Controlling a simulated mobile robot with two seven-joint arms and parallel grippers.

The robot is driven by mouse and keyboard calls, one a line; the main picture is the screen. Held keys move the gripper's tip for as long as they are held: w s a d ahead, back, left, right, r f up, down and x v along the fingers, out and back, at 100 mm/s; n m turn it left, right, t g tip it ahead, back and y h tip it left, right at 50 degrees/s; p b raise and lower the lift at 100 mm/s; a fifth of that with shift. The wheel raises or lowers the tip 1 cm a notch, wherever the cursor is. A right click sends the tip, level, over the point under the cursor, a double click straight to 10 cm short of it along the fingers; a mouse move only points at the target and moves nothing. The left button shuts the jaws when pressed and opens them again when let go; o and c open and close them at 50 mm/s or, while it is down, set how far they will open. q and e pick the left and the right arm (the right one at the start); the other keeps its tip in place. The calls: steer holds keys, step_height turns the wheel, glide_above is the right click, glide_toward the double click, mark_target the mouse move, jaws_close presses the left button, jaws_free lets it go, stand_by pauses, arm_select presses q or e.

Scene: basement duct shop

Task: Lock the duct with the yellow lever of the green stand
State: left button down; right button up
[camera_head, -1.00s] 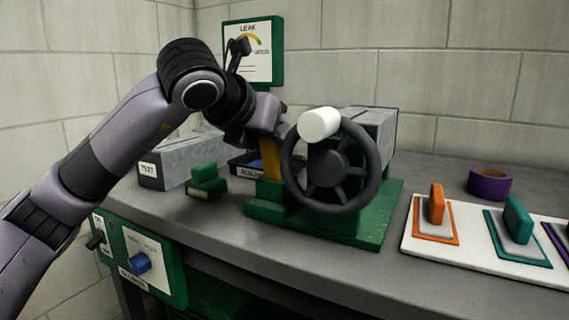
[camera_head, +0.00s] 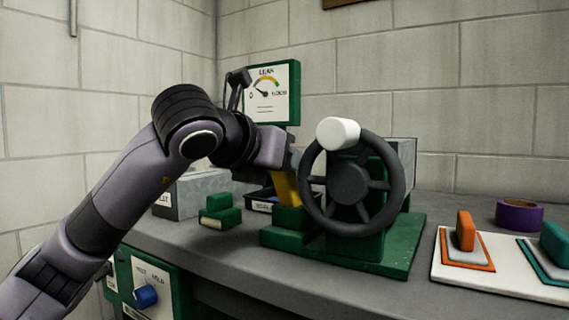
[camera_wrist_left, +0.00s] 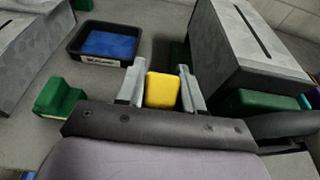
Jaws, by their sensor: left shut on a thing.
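The green stand (camera_head: 400,246) stands on the bench with a dark handwheel (camera_head: 349,184) with a white knob on its front. The yellow lever (camera_head: 285,188) rises at the stand's left side, its top leaning left. My left gripper (camera_head: 289,164) is shut on the lever's upper part. In the left wrist view the lever's yellow end (camera_wrist_left: 162,90) sits between the two grey fingers. The grey duct (camera_head: 403,158) is behind the wheel and partly hidden. It also shows in the left wrist view (camera_wrist_left: 235,50), with a dark slot on top. My right gripper is out of view.
A grey box (camera_head: 190,194) and a green block (camera_head: 220,213) are left of the stand, near a dark tray (camera_wrist_left: 75,55) with a blue thing inside. A leak gauge (camera_head: 272,92) is behind. A white board (camera_head: 500,275) and purple tape roll (camera_head: 519,215) are right.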

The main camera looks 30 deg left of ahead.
arm_select(q)
steer(key=c, duration=0.8)
jaws_free()
steer(key=shift+s, duration=0.1)
steer(key=v, duration=0.7)
steer(key=shift+p, duration=0.45)
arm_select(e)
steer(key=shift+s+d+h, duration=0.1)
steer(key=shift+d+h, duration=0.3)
arm_select(q)
steer(key=shift+s, duration=0.1)
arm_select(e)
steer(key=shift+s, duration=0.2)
